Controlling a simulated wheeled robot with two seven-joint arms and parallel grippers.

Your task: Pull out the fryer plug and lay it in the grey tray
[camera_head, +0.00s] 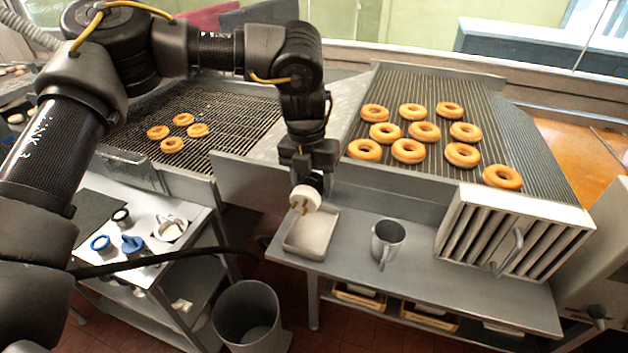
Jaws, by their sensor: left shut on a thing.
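The plug (305,199) is a round, pale thing with short brass-coloured prongs pointing down and to the left. My left gripper (310,184) points down and is shut on the plug. The gripper's jaws hide the plug's back. The grey tray (326,256) is shallow and square, with a pale inside, and lies on the metal bench. The plug is over the tray's far-left part in the picture and looks raised above its floor; the exact gap is hard to tell. My right gripper is not in view.
A metal jug (388,240) stands right of the tray, and a slatted metal box (512,235) is further right. Doughnuts (424,131) lie on the ridged rack behind. A dark cable (160,262) crosses at left, above a bin (247,312). Bench between jug and tray is clear.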

